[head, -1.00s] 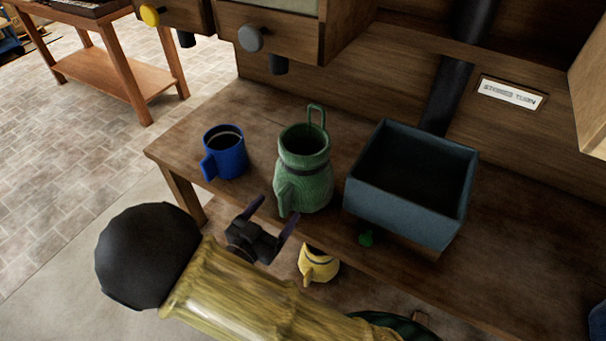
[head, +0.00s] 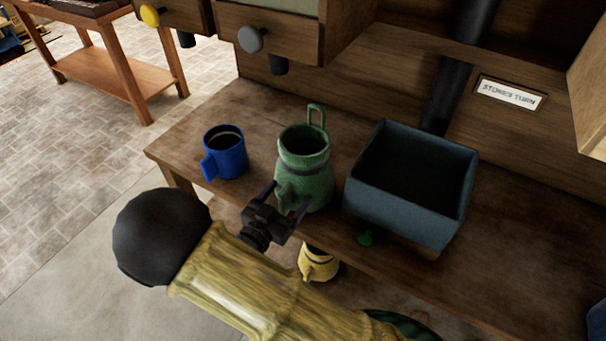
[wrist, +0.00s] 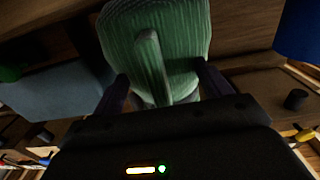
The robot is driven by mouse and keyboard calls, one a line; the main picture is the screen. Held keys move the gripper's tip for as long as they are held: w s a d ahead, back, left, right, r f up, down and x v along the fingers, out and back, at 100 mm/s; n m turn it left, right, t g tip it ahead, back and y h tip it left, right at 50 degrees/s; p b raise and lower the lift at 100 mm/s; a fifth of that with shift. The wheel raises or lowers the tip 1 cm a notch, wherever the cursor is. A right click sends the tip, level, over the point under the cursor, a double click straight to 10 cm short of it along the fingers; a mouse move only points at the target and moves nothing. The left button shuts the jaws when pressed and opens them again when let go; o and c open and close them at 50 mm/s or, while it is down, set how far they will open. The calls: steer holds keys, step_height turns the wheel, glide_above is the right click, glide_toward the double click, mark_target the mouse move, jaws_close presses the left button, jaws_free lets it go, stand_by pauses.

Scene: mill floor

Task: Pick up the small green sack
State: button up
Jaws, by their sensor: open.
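The small green sack (head: 304,167) stands upright on the wooden bench, with an open dark top, a loop at its back and a handle-like tab on its front. My gripper (head: 284,198) is open at the sack's front, its two fingers pointing at the lower body. In the wrist view the ribbed sack (wrist: 185,35) fills the upper middle, and its tab hangs between my open fingers (wrist: 165,88). The fingers lie on either side of the sack's near part; I cannot tell if they touch it.
A blue mug (head: 226,155) stands left of the sack, and a blue-grey open bin (head: 448,205) stands close on its right. A small green knob-like thing (head: 365,239) is at the bench edge below the bin. A yellow sack (head: 318,264) is lower, under the edge.

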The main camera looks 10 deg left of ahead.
mark_target(289, 182)
jaws_close()
stand_by(0.4)
steer(key=shift+r, duration=0.45)
step_height(289, 182, up, 3)
steer(key=v, duration=1.8)
steer(key=shift+f, duration=0.2)
